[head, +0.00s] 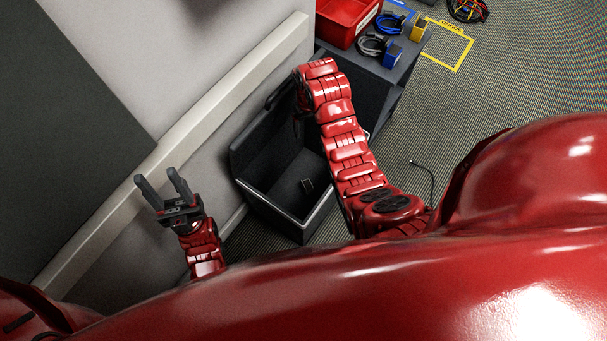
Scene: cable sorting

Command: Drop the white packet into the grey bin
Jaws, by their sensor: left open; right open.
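The grey bin (243,160) is a dark open box on the floor against the wall. I cannot make out a white packet. My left gripper (161,186) is open and empty, left of the bin and apart from it, with its fingers pointing up in the picture. My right arm reaches over the bin's right side and hides part of it. My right gripper (287,97) is near the bin's far end, dark and mostly hidden by its own wrist.
A dark grey cabinet (372,91) beyond the bin carries a red tray (342,22), coiled cables and blue and yellow blocks. A yellow floor outline (460,62) and a cable bundle (467,9) lie at upper right. A thin black cable (427,172) lies on the carpet. The right-hand carpet is mostly clear.

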